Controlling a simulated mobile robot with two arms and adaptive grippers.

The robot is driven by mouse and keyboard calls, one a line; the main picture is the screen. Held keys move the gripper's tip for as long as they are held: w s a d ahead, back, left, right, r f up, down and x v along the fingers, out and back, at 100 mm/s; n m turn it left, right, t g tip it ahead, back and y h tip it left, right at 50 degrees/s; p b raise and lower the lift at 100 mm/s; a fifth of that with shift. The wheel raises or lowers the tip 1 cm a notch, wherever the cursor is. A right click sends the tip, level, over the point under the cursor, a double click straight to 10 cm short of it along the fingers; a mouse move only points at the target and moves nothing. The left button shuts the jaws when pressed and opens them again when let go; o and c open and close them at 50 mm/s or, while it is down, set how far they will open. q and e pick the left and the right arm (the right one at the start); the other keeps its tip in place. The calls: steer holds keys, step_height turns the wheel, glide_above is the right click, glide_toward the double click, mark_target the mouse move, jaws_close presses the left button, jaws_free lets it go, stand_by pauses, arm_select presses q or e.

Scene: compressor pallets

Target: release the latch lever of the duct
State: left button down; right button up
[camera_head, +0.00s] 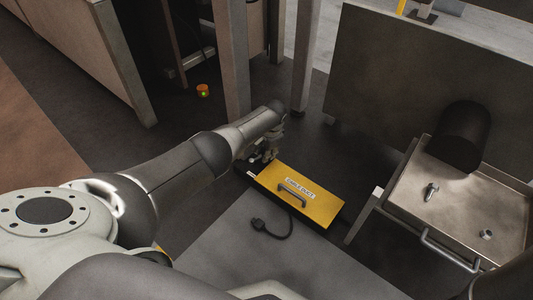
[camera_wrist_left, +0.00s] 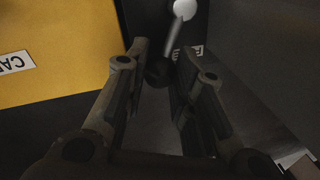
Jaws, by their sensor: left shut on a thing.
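The latch lever (camera_wrist_left: 175,38) has a pale round knob and a grey rod, and stands at the duct's dark end face. My left gripper (camera_head: 266,157) is at the duct's far left end. In the left wrist view my left gripper (camera_wrist_left: 164,52) has its two fingers shut on the lever near its dark base; the exact contact is hard to see. My right gripper is not in view.
A black cable with a plug (camera_head: 262,226) lies in front of the duct. A metal tray table (camera_head: 461,205) with a dark cylinder (camera_head: 465,136) stands at the right. A post (camera_head: 305,60) rises behind the duct. A small orange device (camera_head: 203,91) with a green light lies farther back.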

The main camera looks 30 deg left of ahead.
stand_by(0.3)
arm_select(q)
steer(key=c, duration=1.2)
jaws_free()
steer(key=shift+r, duration=0.1)
steer(key=shift+s+d+r, duration=0.15)
steer(key=shift+d+r, duration=0.2)
steer(key=shift+r, duration=1.6)
steer(key=shift+s+d+r, duration=0.2)
steer(key=shift+d+r, duration=0.1)
steer(key=shift+r, duration=1.6)
steer(key=shift+s+d+r, duration=0.15)
steer(key=shift+d+r, duration=0.2)
steer(key=shift+r, duration=1.6)
